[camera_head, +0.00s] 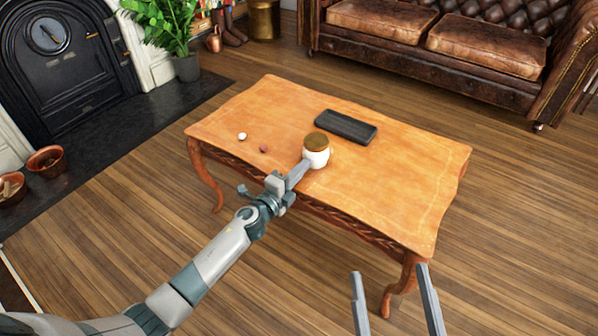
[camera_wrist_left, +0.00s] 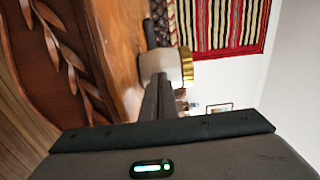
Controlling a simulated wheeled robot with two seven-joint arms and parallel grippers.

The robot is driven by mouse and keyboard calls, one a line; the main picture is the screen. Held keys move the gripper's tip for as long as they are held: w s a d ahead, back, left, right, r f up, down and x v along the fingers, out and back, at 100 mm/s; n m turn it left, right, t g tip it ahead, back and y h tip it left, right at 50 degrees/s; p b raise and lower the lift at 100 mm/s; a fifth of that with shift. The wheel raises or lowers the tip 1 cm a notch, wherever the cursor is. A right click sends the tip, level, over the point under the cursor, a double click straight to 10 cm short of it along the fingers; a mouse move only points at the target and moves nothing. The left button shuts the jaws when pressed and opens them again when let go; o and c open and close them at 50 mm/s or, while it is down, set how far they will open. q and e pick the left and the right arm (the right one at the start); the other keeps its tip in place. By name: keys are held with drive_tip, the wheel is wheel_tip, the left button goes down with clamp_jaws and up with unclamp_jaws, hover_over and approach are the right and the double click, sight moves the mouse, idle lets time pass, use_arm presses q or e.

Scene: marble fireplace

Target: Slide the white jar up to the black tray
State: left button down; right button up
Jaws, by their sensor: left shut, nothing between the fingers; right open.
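My right gripper (camera_head: 390,285) is open and empty, in front of the table.
A small white ball (camera_head: 242,136) and a small reddish ball (camera_head: 264,149) lie on the table (camera_head: 400,180) left of the jar. The table's right part is clear. A leather sofa (camera_head: 440,40) stands behind, and a black fireplace (camera_head: 60,60) at the left.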

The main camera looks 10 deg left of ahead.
use_arm(q)
drive_tip(key=shift+b+x, duration=0.4)
drive_tip(key=shift+x, duration=1.35)
use_arm(e)
drive_tip(key=shift+f, duration=0.4)
drive_tip(key=shift+s+d+r+t+y, duration=0.1)
drive_tip(key=shift+s+r+t+y, duration=0.15)
drive_tip(key=shift+r, duration=0.4)
drive_tip(key=shift+s+d+r+t+y, duration=0.1)
drive_tip(key=shift+r+t, duration=0.25)
drive_tip(key=shift+r, duration=0.3)
drive_tip(key=shift+s+r, duration=0.1)
drive_tip(key=shift+r, duration=0.2)
drive_tip(key=shift+r, duration=0.1)
drive_tip(key=shift+s+d+r+t, duration=0.1)
drive_tip(key=shift+s+r+t, duration=0.15)
drive_tip(key=shift+r+t, duration=0.25)
drive_tip(key=shift+s+d+r+t, duration=0.1)
drive_tip(key=shift+s+r+t, duration=0.15)
drive_tip(key=shift+r, duration=0.3)
use_arm(q)
drive_tip(key=shift+w, duration=0.1)
use_arm(e)
drive_tip(key=shift+r, duration=0.15)
